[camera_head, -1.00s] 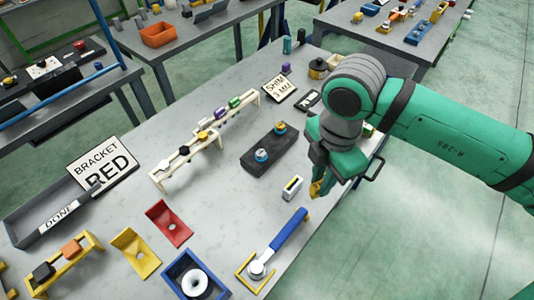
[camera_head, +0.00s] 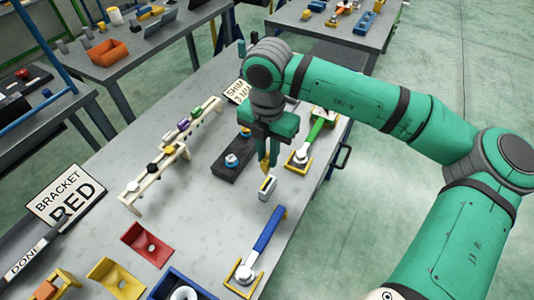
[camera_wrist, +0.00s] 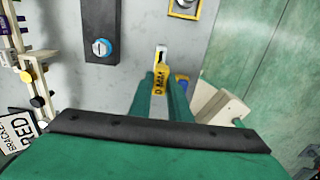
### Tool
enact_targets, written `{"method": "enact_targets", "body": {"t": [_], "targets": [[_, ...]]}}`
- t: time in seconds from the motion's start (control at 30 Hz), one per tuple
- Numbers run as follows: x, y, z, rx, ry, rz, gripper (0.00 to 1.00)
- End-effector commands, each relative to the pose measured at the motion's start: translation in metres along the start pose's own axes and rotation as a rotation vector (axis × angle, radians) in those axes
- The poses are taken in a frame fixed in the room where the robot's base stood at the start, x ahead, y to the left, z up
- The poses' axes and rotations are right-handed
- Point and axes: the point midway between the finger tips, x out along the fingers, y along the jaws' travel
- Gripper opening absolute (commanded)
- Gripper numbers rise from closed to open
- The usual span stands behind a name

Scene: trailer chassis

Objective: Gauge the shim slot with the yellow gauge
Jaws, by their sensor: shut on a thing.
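My gripper (camera_head: 265,155) is shut on the yellow gauge (camera_head: 265,166), which hangs tip down from the fingers. In the wrist view the gauge (camera_wrist: 160,79) shows dark lettering between the two green fingers. A small white block with a dark slot in its top (camera_head: 267,187), likely the shim slot, stands on the grey table just in front of the gauge. In the wrist view the block (camera_wrist: 160,55) lies just beyond the gauge tip and is partly covered by it. The gauge looks close to the block; I cannot tell whether they touch.
A dark block with blue-topped knobs (camera_head: 233,165) lies left of the gauge. A blue-handled tool (camera_head: 268,228) lies in front, and a green-handled one (camera_head: 316,131) lies right. A wooden rack (camera_head: 155,172) stands left.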

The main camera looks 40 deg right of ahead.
Motion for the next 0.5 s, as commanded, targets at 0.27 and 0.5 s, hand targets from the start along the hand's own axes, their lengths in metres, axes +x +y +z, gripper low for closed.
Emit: {"method": "enact_targets", "body": {"t": [0.27, 0.5], "targets": [[0.007, 0.001, -0.002, -0.001, 0.001, 0.000, 0.00], [0.027, 0.001, -0.002, -0.001, 0.001, 0.000, 0.00]]}}
